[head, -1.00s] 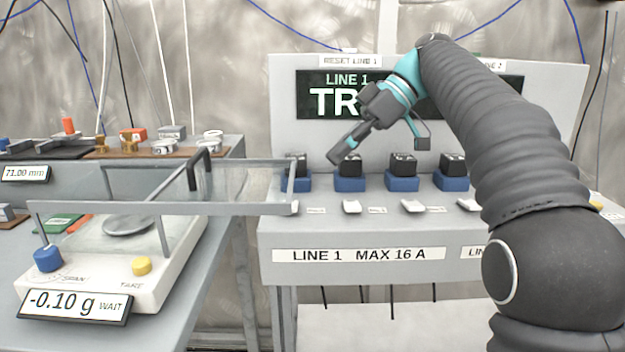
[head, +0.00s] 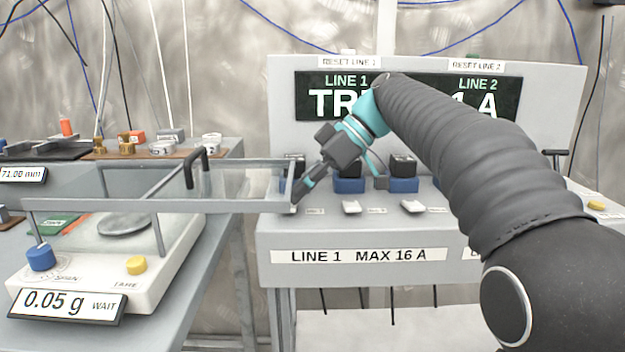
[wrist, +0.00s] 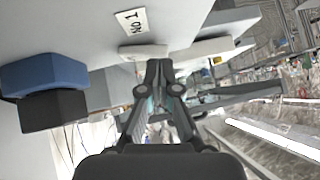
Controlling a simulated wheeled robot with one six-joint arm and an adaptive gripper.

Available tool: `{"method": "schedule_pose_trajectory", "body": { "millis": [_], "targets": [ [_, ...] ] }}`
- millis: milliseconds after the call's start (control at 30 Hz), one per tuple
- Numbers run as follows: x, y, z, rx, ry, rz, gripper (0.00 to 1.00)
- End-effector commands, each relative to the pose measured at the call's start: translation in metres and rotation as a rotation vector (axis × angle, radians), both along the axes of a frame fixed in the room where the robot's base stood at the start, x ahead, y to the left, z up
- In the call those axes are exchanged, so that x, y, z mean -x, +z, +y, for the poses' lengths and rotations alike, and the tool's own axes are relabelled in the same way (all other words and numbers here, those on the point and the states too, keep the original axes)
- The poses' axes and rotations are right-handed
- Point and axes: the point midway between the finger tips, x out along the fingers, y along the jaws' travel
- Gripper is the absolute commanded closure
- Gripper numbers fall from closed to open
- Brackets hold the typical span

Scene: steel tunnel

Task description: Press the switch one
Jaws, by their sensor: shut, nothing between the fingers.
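The grey switch panel (head: 350,235) carries white rocker switches in a row below blue sockets with black plugs. My gripper (head: 296,204) is shut and empty, pointing down at the row's left end. It hides the leftmost switch in the head view. In the wrist view, my gripper (wrist: 158,68) has its fingertips close beside a white switch (wrist: 143,51); I cannot tell whether they touch. A label reading "NO 1" (wrist: 133,20) lies close by. Two more white switches show to the right in the head view, the nearer (head: 351,207) and the farther (head: 412,206).
A clear-walled balance frame (head: 160,207) reaches to the panel's left end, close to my gripper. The balance display (head: 65,303) reads 0.05 g. The line display (head: 330,97) is partly hidden by my arm. A blue socket (wrist: 45,72) stands left in the wrist view.

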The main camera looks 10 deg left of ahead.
Motion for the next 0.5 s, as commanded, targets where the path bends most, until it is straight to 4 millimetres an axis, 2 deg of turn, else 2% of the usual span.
{"method": "schedule_pose_trajectory", "body": {
  "millis": [500],
  "targets": [
    [0.0018, -0.0059, 0.0024, -0.003, -0.001, -0.012, 1.00]
  ]
}}
